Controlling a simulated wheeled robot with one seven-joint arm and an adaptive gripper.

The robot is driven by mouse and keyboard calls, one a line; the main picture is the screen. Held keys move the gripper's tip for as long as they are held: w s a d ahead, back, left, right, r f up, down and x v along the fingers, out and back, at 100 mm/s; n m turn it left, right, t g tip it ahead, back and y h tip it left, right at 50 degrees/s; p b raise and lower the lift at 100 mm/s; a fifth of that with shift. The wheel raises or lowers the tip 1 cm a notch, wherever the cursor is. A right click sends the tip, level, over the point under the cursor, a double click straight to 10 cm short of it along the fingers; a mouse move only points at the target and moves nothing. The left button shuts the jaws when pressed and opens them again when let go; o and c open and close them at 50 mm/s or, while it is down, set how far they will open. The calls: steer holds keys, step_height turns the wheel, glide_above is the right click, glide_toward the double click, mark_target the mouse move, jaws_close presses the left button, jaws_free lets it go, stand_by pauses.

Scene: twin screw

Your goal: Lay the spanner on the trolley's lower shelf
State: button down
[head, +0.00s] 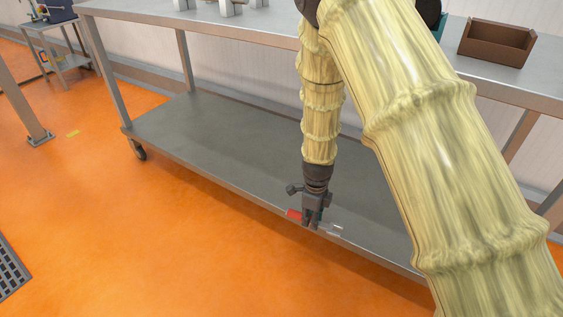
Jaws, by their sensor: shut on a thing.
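My gripper (311,222) points down at the front edge of the trolley's lower shelf (215,128), in the middle of the head view. It is shut on the spanner (294,214), which has a red part showing to the left of the fingers and a pale metal part to the right. The fingers hide the spanner's middle. The spanner lies across the picture close to the shelf's front edge; I cannot tell whether it touches the shelf. The lower shelf is a flat grey metal sheet, bare where it shows.
The trolley's top (390,52) is above the lower shelf and carries a brown open box (496,43) and grey metal parts (230,6). A leg with a caster (139,152) stands at the left. Orange floor in front is mostly clear; a grating (10,268) lies lower left.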

steer(key=f, duration=0.1)
steer(key=f+m+b, duration=0.1)
steer(key=f, duration=0.1)
steer(key=shift+w+a+b, duration=0.15)
steer(key=shift+w+b, duration=0.15)
steer(key=shift+w, duration=0.1)
steer(key=shift+w+f, duration=0.1)
steer(key=shift+w, duration=0.1)
steer(key=b, duration=0.8)
glide_above(336, 209)
steer(key=shift+s+a+f, duration=0.15)
steer(key=shift+a+f, duration=0.05)
steer(key=shift+f, duration=0.55)
step_height(336, 209, down, 4)
steer(key=b, duration=0.3)
steer(key=shift+d+r, duration=0.15)
steer(key=shift+r, duration=0.1)
steer(key=shift+r, duration=0.1)
steer(key=c, duration=1.2)
jaws_free()
steer(key=shift+c, duration=0.2)
step_height(336, 209, up, 8)
steer(key=p, duration=0.4)
steer(key=shift+f+p, duration=0.25)
steer(key=shift+p, duration=0.15)
